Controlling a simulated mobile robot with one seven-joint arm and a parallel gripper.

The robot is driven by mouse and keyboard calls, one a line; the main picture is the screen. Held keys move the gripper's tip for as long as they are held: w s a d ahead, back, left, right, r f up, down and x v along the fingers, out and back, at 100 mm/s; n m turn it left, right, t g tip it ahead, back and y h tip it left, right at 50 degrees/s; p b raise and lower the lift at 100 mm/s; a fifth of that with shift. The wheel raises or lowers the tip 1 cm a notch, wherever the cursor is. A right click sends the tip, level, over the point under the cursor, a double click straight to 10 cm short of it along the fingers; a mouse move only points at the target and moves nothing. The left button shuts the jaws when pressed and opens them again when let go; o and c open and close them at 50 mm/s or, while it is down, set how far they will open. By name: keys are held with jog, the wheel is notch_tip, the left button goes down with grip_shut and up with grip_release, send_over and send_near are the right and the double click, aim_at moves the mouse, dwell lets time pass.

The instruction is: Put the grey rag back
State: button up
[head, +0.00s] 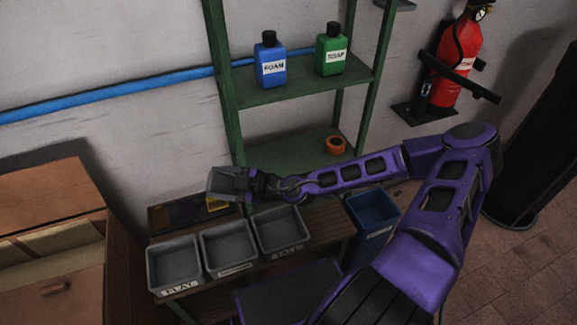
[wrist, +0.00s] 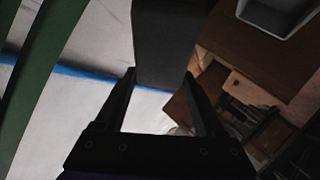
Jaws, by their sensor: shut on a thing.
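My gripper (head: 249,184) is at the left end of my outstretched arm, raised above the back of the bench. It is shut on a grey, block-like piece, which I take to be the grey rag (head: 223,183). In the wrist view, the rag (wrist: 165,40) shows as a dark grey slab between the two fingers (wrist: 160,76). Its far end runs out of that picture. The rag is held in the air, clear of the grey bins.
Three labelled grey bins (head: 228,248) stand in a row on the bench. A blue bin (head: 373,214) is at right. The green shelf (head: 300,92) holds a blue FOAM bottle (head: 270,62), a green SOAP bottle (head: 331,52) and an orange ring (head: 336,144). A yellow item (head: 217,204) is below the rag.

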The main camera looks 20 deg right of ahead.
aim_at(226, 191)
jog(key=f+g, duration=0.1)
jog(key=f+n+g, duration=0.1)
jog(key=g, duration=0.1)
jog(key=f+g+h, duration=0.1)
jog(key=shift+s+d+f+n, duration=0.15)
jog(key=shift+s+d+n, duration=0.2)
jog(key=shift+n, duration=0.05)
jog(key=d+f+g, duration=0.1)
jog(key=d, duration=0.1)
jog(key=d+f+g+h, duration=0.1)
jog(key=d+f, duration=0.1)
jog(key=shift+s+d+f+h, duration=0.1)
jog(key=shift+d+f+h, duration=0.1)
jog(key=shift+h, duration=0.1)
jog(key=s+d+f+g+h, duration=0.1)
jog(key=s+d+h, duration=0.1)
jog(key=d, duration=0.6)
jog(key=s+d+f+m+g+h, duration=0.1)
jog(key=s+d+f+g+h, duration=0.1)
jog(key=d, duration=0.6)
jog(key=shift+s+f, duration=0.2)
jog(key=shift+s, duration=0.15)
jog(key=w+b, duration=0.2)
jog(key=w, duration=1.5)
jog(key=shift+w, duration=0.3)
jog(key=shift+w+r+p, duration=0.15)
jog(key=shift+w+p, duration=0.1)
jog(key=shift+p, duration=0.15)
jog(key=shift+f+p, duration=0.4)
jog(key=shift+f, duration=0.3)
